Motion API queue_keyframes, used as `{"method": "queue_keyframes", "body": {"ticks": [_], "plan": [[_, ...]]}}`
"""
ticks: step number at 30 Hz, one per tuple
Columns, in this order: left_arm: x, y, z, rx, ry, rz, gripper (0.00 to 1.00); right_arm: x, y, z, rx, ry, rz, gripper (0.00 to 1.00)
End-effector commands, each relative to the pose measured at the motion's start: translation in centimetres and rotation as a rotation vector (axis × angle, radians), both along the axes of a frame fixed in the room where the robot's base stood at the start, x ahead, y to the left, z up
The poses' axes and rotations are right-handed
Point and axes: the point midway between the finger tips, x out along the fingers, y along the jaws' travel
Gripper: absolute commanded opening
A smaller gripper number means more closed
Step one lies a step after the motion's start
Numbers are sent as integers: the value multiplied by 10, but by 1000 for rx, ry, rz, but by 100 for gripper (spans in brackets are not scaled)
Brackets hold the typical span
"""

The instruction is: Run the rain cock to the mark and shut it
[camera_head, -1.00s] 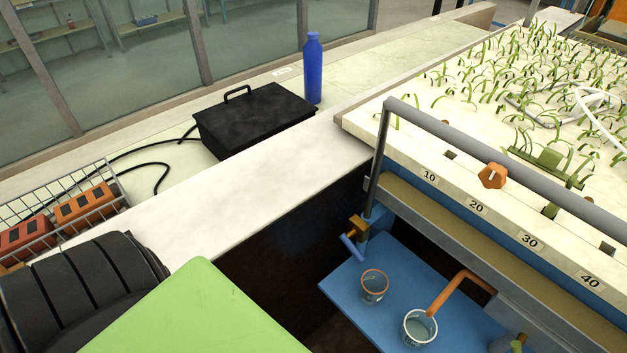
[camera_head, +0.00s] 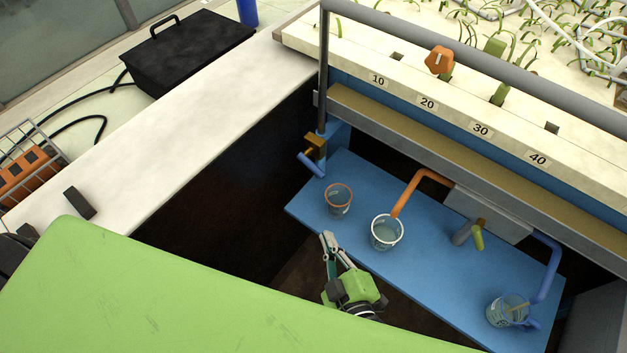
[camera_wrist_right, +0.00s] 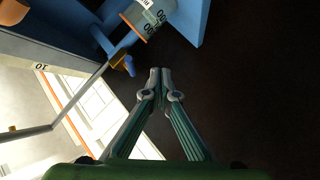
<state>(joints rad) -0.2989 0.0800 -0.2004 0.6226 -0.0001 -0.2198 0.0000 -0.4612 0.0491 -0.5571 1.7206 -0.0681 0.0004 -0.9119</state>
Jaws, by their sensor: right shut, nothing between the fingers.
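A brass cock with a blue lever-like part (camera_head: 314,152) sits at the foot of the upright grey pipe, left of the blue shelf. It also shows in the right wrist view (camera_wrist_right: 124,60). An orange-rimmed cup (camera_head: 338,199) stands on the shelf just below and right of it; a printed cup (camera_wrist_right: 150,17) shows in the wrist view. Its liquid level against any mark is unclear. My right gripper (camera_head: 328,238) is shut and empty, below the cups at the shelf's front edge, apart from the cock. My left gripper is not in view.
A white-rimmed cup (camera_head: 387,233) stands under an orange spout (camera_head: 414,188). Another cup (camera_head: 507,310) is at the shelf's right end. The blue shelf (camera_head: 430,275) lies under the numbered flume edge (camera_head: 455,118). A black box (camera_head: 190,52) stands on the left ledge.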

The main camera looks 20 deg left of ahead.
Motion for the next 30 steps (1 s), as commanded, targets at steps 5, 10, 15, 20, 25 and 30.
{"method": "queue_keyframes", "body": {"ticks": [5,10,15,20,25,30], "plan": [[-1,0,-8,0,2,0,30,4,15,56,9,-144,23,0],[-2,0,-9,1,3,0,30,7,21,81,7,-205,28,0],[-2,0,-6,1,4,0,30,26,33,81,8,-208,28,0],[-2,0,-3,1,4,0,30,54,52,78,8,-208,28,0],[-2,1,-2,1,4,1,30,84,72,74,9,-207,29,0],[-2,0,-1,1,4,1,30,106,73,61,5,-205,30,0]]}}
